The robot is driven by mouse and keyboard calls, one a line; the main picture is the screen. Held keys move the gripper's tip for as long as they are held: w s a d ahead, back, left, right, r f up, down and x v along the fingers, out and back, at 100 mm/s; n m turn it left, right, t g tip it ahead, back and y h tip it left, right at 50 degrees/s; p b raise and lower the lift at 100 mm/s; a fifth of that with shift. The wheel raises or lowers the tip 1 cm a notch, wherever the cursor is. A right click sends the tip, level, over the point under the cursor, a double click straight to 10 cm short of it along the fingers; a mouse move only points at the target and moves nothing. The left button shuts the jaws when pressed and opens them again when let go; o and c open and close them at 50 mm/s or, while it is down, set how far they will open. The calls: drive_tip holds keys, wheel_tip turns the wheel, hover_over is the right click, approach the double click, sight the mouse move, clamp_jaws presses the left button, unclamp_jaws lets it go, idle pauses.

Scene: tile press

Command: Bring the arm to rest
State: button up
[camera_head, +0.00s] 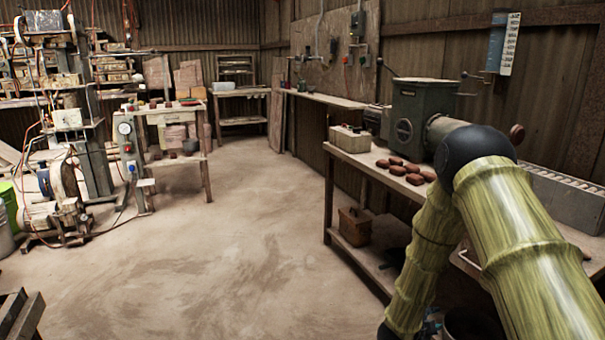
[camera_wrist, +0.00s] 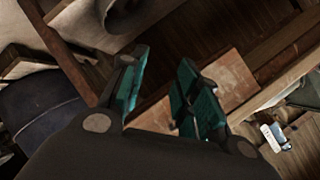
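My arm, in a green bamboo-like pattern with a dark elbow, fills the lower right of the head view. It bends at the elbow in front of the bench and runs down past the bench's front edge. My gripper is out of sight in the head view. In the wrist view my gripper (camera_wrist: 163,60) shows two dark fingers with teal pads, standing apart with nothing between them. Brown wooden surfaces show behind the fingers, tilted in the picture.
A wooden bench (camera_head: 327,205) at right bears a green machine (camera_head: 405,105), several reddish-brown lumps (camera_head: 398,170) and a pale box (camera_head: 350,139). A wooden box (camera_head: 355,226) sits on its lower shelf. A gauge-fitted machine (camera_head: 127,150) stands at left. The middle floor is clear.

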drive_tip(key=s+a+f+n+y, duration=0.45)
drive_tip(key=s+f+n, duration=0.25)
drive_tip(key=s+f, duration=0.4)
drive_tip(key=s+a+f+n+g+y, duration=0.25)
drive_tip(key=s+a+n, duration=0.2)
drive_tip(key=s, duration=0.75)
drive_tip(key=s+a+f+n+g+y, duration=0.1)
drive_tip(key=s+a+f+n+g, duration=0.3)
drive_tip(key=s, duration=0.7)
drive_tip(key=s+a+f+n+g+y, duration=0.25)
drive_tip(key=s+n, duration=0.35)
drive_tip(key=s, duration=0.6)
wheel_tip(320, 180, up, 27)
drive_tip(key=p, duration=2.6)
drive_tip(key=shift+w+a+r+t+p, duration=0.15)
drive_tip(key=shift+a+t+p, duration=0.15)
drive_tip(key=shift+m, duration=0.25)
